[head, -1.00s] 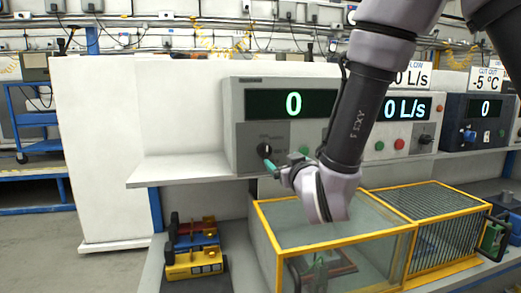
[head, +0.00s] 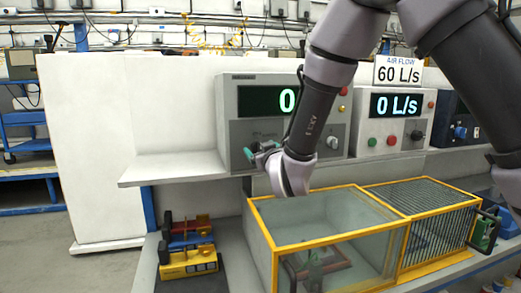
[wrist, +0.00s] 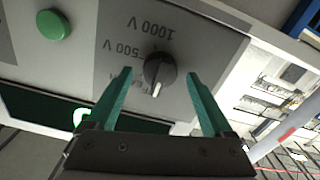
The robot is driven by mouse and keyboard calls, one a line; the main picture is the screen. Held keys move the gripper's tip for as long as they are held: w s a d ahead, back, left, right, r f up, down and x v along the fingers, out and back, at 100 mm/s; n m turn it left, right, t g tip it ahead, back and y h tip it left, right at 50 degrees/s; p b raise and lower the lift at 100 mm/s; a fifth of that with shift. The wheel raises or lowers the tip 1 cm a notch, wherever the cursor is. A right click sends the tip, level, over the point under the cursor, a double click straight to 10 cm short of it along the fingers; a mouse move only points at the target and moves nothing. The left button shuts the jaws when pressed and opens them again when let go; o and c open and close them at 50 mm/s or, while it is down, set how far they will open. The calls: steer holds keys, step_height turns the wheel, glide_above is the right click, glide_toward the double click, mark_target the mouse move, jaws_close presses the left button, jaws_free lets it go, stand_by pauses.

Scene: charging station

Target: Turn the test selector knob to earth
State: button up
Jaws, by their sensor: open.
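The test selector knob (wrist: 160,70) is a dark round knob with a white pointer mark, on a grey panel in the wrist view. The mark points toward the picture's bottom, toward my gripper. Printed labels "1000 V" and "500 V" show upside down beside it; a third label is partly hidden by a finger. My gripper (wrist: 159,78) is open, its green fingers one on each side of the knob, with visible gaps. In the head view my gripper (head: 257,151) is in front of the lower left of the tester box (head: 228,110), hiding the knob.
A green button (wrist: 54,24) is beside the knob's panel. A shelf (head: 180,168) carries the tester and an air flow box (head: 394,128). Below are a yellow-framed clear enclosure (head: 320,245) and a yellow device (head: 188,264).

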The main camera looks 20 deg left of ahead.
jaws_close()
steer(key=shift+m, duration=0.3)
steer(key=shift+w+d+f+m, duration=0.1)
steer(key=shift+d+m, duration=0.05)
steer(key=shift+m, duration=4.35)
jaws_free()
